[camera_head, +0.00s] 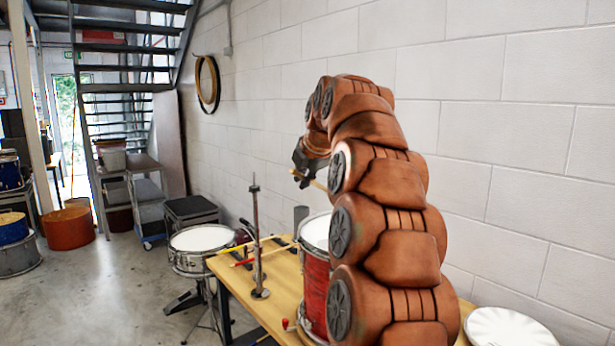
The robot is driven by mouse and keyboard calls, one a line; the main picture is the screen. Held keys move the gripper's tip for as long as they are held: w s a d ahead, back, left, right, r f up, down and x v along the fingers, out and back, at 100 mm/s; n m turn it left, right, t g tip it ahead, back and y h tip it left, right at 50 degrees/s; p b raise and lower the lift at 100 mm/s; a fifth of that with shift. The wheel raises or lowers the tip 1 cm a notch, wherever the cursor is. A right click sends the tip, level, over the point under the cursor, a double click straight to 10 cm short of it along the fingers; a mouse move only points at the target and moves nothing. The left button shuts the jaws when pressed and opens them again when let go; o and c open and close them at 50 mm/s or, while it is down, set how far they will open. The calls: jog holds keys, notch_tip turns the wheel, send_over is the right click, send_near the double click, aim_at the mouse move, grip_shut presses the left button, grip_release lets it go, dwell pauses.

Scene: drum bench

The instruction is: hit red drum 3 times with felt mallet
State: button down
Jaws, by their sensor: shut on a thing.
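The red drum (315,288) stands on the wooden bench, with its pale head (314,232) facing up. My arm hides its right side. My gripper (301,171) is above the drum, shut on a thin wooden handle (321,186) and clear of the drum head. The handle looks like that of the felt mallet, but its far end is behind my arm and I cannot see a felt head.
The wooden bench (232,272) carries a dark metal stand (258,240) and drumsticks (240,252) left of the drum. A small red-headed item (287,325) lies in front. A snare drum (200,240) stands left, a white round thing (508,328) right. A block wall stands behind.

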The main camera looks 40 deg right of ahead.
notch_tip(320, 180, down, 6)
jog(key=b, duration=0.3)
jog(key=shift+s+d+f+b, duration=0.25)
jog(key=shift+s+b, duration=0.05)
notch_tip(320, 180, up, 2)
jog(key=shift+r, duration=0.25)
dwell(1.0)
jog(key=shift+f, duration=0.1)
